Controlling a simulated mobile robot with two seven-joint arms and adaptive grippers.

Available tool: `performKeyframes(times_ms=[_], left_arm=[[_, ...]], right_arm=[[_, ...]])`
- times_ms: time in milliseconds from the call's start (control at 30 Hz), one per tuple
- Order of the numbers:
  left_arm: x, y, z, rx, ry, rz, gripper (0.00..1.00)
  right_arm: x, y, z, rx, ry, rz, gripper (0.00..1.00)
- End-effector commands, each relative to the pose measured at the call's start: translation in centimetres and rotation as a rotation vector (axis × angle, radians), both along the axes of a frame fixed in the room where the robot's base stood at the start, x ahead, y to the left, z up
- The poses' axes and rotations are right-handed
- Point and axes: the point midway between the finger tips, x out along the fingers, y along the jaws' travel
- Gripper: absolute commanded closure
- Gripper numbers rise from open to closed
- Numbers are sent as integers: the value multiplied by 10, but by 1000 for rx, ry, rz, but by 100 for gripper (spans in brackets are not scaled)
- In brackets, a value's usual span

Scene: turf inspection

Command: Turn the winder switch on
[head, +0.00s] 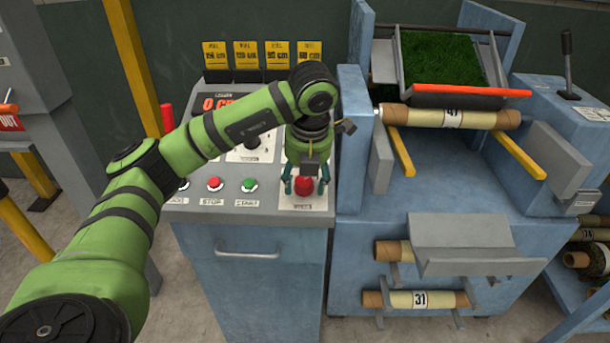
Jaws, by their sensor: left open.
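The control panel (270,213) is on top of a blue cabinet. A round red knob (304,186), apparently the winder switch, sits on a pale plate at the panel's right side; the small label below it is too blurred to read surely. My left gripper (305,188) points down over this knob. Its two fingers are open, one on each side of the knob; I cannot tell whether they touch it. The gripper body hides the area behind the knob, so its setting does not show clearly. My right gripper is not in view.
A red stop button (214,184) and a green start button (249,185) lie left of the knob. A dial (252,143) is partly behind my arm. Yellow cards (246,54) stand behind the panel. The blue machine to the right carries a turf tray (440,60) and cardboard-cored rolls (450,116).

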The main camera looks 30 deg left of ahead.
Motion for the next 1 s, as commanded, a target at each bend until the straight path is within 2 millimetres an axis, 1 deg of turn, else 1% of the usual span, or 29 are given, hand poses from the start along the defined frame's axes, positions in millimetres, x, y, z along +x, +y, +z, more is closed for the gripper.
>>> performKeyframes(times_ms=[33, 167, 700, 800, 1000], left_arm=[[0, 0, 1, 0, 1, 0, 40], [-1, -2, 10, -1, -1, -1, 40], [-12, -16, 92, 2, -5, -1, 40], [-14, -18, 103, 1, -5, 0, 40], [-16, -20, 115, 0, -1, 0, 40]], right_arm=[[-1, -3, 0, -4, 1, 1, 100], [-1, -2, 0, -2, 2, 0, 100], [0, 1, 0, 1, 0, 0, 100], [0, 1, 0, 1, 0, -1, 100], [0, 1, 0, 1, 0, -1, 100]])
